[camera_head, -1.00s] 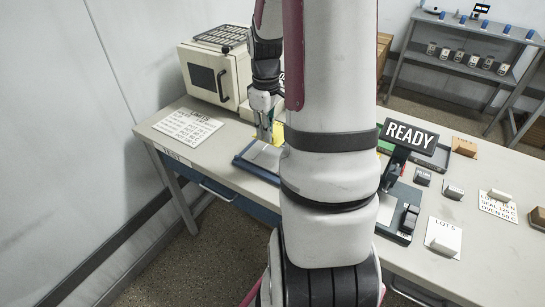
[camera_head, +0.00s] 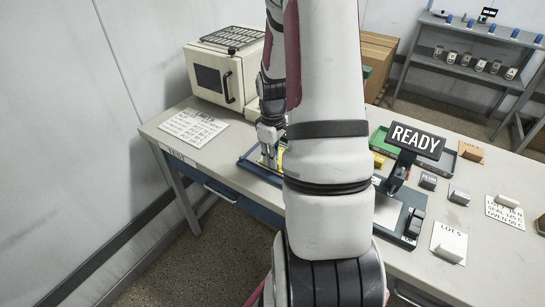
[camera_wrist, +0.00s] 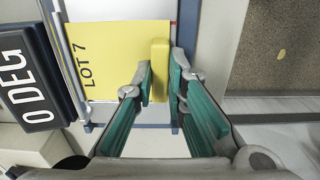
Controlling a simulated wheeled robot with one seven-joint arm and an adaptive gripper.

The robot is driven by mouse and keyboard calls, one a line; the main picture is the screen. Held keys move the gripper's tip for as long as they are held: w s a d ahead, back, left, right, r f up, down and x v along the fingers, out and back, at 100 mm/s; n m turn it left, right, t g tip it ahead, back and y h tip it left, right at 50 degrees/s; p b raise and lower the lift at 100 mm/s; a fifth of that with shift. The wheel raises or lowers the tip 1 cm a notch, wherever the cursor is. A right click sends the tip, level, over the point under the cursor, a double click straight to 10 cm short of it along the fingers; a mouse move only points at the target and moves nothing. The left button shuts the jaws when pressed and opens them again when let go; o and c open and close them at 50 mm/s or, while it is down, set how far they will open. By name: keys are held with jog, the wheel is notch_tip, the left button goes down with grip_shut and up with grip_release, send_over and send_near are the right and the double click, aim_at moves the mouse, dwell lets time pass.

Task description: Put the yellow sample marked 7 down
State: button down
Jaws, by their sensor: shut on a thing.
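The yellow sample (camera_wrist: 118,50) is a flat yellow sheet printed "LOT 7", with a raised yellow grip block (camera_wrist: 160,68) along its edge. In the wrist view my gripper (camera_wrist: 161,88) is shut on this block, one finger on each side. The sheet lies over a pale plate with a blue rim (camera_wrist: 174,118); I cannot tell whether it touches the plate. In the head view my gripper (camera_head: 269,158) is low over the blue-rimmed tray (camera_head: 246,162), and yellow shows at its fingertips. My arm hides the tray's right part.
A dark sign reading "0 DEG" (camera_wrist: 28,80) stands beside the sheet in the wrist view. In the head view are a white oven (camera_head: 222,72), a limits sheet (camera_head: 194,127), a "READY" sign (camera_head: 418,140), and several blocks at right. The table's front edge is close to the tray.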

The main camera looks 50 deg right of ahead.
jog(key=shift+f, duration=0.1)
jog(key=c, duration=1.6)
grip_release()
notch_tip(320, 180, up, 12)
jog(key=r, duration=0.1)
jog(key=w+a+r+t+h, duration=0.1)
jog(key=w+a+r, duration=0.1)
jog(key=a+r, duration=0.6)
jog(key=s+a+r+t, duration=0.1)
jog(key=s+a+r, duration=0.1)
jog(key=s+a, duration=0.2)
jog(key=s+a+r+t, duration=0.1)
jog(key=s+a+r, duration=0.2)
jog(key=a, duration=0.7)
jog(key=s+a+r+t+y, duration=0.1)
jog(key=s+a+r+t, duration=0.1)
jog(key=a, duration=0.6)
jog(key=shift+s+r+m, duration=0.4)
jog(key=shift+s+r, duration=0.3)
jog(key=shift+s, duration=0.65)
